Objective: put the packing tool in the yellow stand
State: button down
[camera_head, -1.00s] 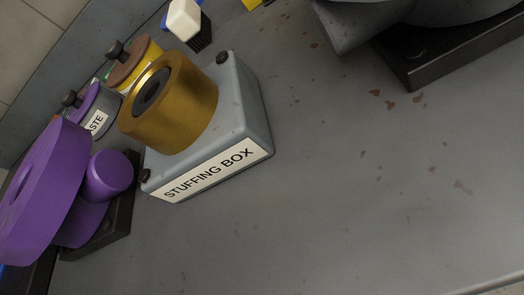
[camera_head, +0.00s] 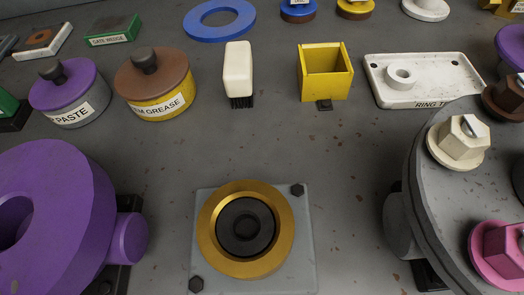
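The yellow stand (camera_head: 325,78) is an open-topped square yellow box at the upper middle of the view, and its inside looks empty. I see nothing that I can clearly pick out as the packing tool. A white-handled brush (camera_head: 238,72) with black bristles lies left of the stand, apart from it. My gripper does not show in this view, so I cannot see its fingers or whether it holds anything.
A brass ring with a dark centre (camera_head: 209,238) sits on a grey block (camera_head: 304,250) below. A large purple wheel (camera_head: 70,210) is at left, a grey flange (camera_head: 425,190) with nuts at right. Grease (camera_head: 155,85) and paste pots (camera_head: 68,92), blue ring (camera_head: 219,20), white tray (camera_head: 440,72) lie behind.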

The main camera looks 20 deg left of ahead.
aim_at(320, 84)
jog(key=i, duration=1.35)
